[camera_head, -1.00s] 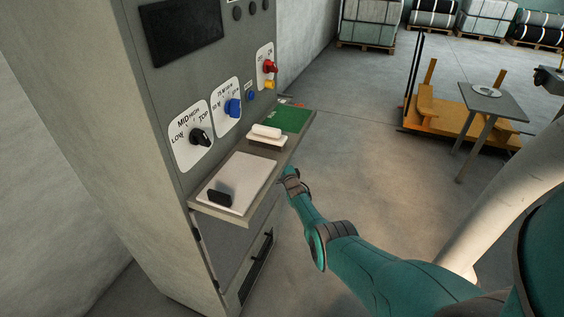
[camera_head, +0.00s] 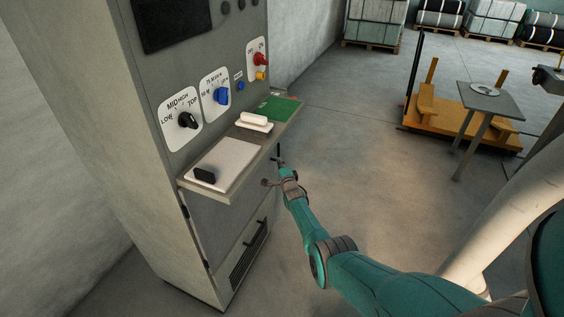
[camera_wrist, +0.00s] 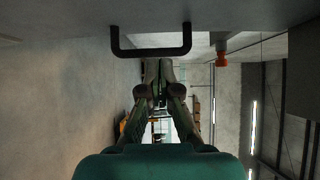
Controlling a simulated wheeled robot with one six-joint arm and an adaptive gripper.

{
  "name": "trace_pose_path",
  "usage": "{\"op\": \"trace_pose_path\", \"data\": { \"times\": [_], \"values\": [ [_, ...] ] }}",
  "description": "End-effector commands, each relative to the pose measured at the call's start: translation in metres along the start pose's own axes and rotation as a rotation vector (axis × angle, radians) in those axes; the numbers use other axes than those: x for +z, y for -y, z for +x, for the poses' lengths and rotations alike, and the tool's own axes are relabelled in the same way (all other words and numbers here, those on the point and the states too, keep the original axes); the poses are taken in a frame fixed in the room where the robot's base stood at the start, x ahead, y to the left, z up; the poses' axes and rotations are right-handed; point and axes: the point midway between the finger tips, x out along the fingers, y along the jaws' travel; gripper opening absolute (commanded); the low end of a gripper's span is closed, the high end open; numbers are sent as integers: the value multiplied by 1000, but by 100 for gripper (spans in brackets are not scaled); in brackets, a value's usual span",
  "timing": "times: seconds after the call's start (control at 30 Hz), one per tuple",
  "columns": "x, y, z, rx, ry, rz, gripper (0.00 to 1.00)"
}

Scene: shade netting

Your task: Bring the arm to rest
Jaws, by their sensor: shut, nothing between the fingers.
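My teal arm reaches from the lower right toward the grey control cabinet (camera_head: 150,200) in the head view. My gripper (camera_head: 276,172) is beside the right end of the cabinet's shelf (camera_head: 225,190), small and partly hard to make out. In the wrist view my gripper (camera_wrist: 160,68) is shut and empty, its two fingers together. A black bar handle (camera_wrist: 150,52) crosses the picture just beyond the fingertips. I cannot tell whether the fingers touch it.
The shelf bears a white board with a black block (camera_head: 204,174), a white piece (camera_head: 254,120) and a green panel (camera_head: 276,108). Knobs are above it, and a black lower handle (camera_head: 255,233) below. Open floor (camera_head: 350,150) lies right, before an orange platform (camera_head: 445,124) and grey table (camera_head: 490,100).

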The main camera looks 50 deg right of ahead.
Motion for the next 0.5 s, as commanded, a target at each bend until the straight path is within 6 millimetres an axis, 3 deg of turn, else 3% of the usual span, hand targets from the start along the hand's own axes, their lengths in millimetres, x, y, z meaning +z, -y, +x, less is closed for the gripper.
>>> {"op": "trace_pose_path", "data": {
  "times": [0.37,0.5],
  "values": [
    [2,-2,-2,3,-2,2,0],
    [11,-11,-12,7,8,-16,0]
  ]
}}
